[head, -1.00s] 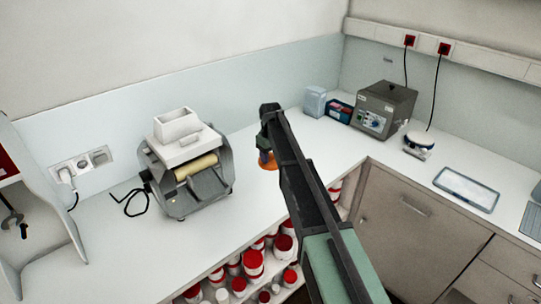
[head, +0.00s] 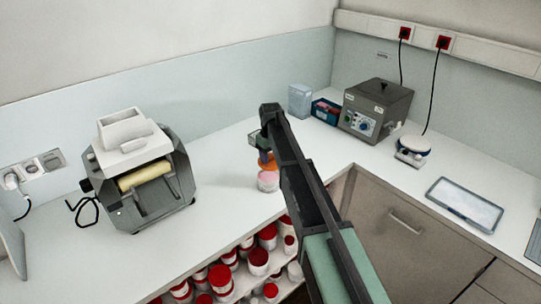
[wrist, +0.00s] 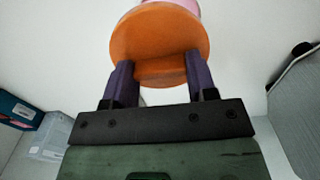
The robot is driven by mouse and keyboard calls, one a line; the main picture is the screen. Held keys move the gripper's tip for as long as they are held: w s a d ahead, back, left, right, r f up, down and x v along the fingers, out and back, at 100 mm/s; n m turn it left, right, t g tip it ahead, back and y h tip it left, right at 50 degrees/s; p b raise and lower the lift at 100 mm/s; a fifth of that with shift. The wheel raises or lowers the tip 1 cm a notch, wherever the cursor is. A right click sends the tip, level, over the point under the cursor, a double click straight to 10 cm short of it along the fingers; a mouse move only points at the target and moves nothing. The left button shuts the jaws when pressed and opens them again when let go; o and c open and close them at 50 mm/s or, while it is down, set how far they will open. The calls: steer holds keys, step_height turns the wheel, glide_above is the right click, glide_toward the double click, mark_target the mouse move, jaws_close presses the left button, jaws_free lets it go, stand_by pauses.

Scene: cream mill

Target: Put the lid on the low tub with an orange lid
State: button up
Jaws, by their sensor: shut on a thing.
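My gripper (head: 264,147) is shut on the orange lid (head: 267,161) over the counter. In the wrist view the lid (wrist: 160,38) sits between the two dark purple fingers (wrist: 160,76). The low tub (head: 268,182), pale with a pinkish look, stands upright on the counter just below the lid in the head view. A small pinkish part of the tub (wrist: 188,4) shows beyond the lid at the top of the wrist view; the lid hides the rest. I cannot tell whether lid and tub touch.
A grey mill (head: 140,170) with a white hopper stands at left. At the back right are a clear box (head: 300,101), a blue box (head: 326,111), a grey device (head: 376,110) and a small scale (head: 412,150). Red-lidded jars (head: 258,260) fill the shelf below.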

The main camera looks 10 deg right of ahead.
mark_target(268, 167)
steer(key=shift+s+a+r, duration=0.1)
steer(key=shift+a+r, duration=0.05)
steer(key=shift+s+a, duration=0.15)
steer(key=shift+a, duration=0.15)
steer(key=shift+s+a+f+b, duration=0.1)
steer(key=shift+a+f+b, duration=0.05)
steer(key=shift+f+b, duration=0.25)
step_height(268, 167, down, 5)
steer(key=b, duration=0.4)
steer(key=shift+r+b, duration=0.15)
steer(key=shift+b, duration=0.25)
steer(key=shift+f+b, duration=0.65)
stand_by(0.7)
steer(key=o, duration=1.3)
steer(key=shift+r, duration=0.1)
